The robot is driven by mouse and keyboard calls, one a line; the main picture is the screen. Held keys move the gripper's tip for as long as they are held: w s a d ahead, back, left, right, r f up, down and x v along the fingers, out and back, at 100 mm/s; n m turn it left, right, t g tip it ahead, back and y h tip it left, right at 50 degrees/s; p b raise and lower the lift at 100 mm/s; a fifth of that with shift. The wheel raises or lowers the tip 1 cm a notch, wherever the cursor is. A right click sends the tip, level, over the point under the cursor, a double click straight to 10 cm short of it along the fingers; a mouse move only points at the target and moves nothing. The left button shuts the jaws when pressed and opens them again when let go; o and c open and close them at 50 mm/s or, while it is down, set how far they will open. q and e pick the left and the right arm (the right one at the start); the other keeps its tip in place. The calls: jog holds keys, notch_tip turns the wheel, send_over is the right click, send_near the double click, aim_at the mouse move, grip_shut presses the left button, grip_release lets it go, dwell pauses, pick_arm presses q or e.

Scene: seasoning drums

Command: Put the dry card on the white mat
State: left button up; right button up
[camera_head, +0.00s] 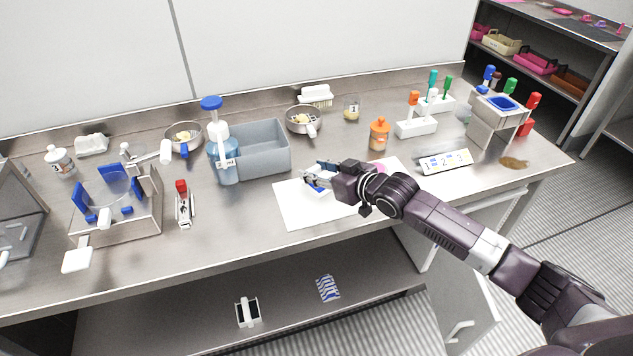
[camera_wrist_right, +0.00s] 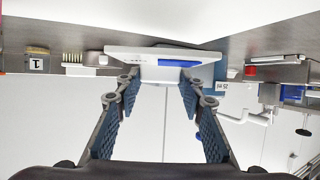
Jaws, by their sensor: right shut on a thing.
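The white mat (camera_head: 290,212) lies flat on the steel counter, near its front edge. My right gripper (camera_head: 314,178) is over the mat's left-middle part and is shut on a white card with blue marks (camera_head: 318,190). In the right wrist view the card (camera_wrist_right: 150,53) shows pale, with a blue bar, at the fingertips (camera_wrist_right: 157,82). I cannot tell whether the card touches the mat. My right gripper and forearm hide part of the mat. My left gripper is not in view.
A grey bin (camera_head: 265,158) and a blue pump bottle (camera_head: 225,165) stand behind the mat to the left. A pink round thing (camera_head: 379,168) shows by the mat's back right. An orange bottle (camera_head: 379,136) and a numbered strip (camera_head: 444,162) are farther right.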

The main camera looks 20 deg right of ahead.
jog(key=shift+f, duration=2.25)
jog(key=shift+f, duration=0.2)
jog(key=o, duration=0.9)
jog(key=shift+o, duration=0.2)
jog(key=shift+r, duration=0.1)
jog(key=shift+r, duration=0.2)
jog(key=v, duration=1.1)
jog(key=shift+f, duration=0.2)
jog(key=shift+s+d+r, duration=0.2)
jog(key=shift+s+r, duration=0.1)
jog(key=shift+s, duration=0.15)
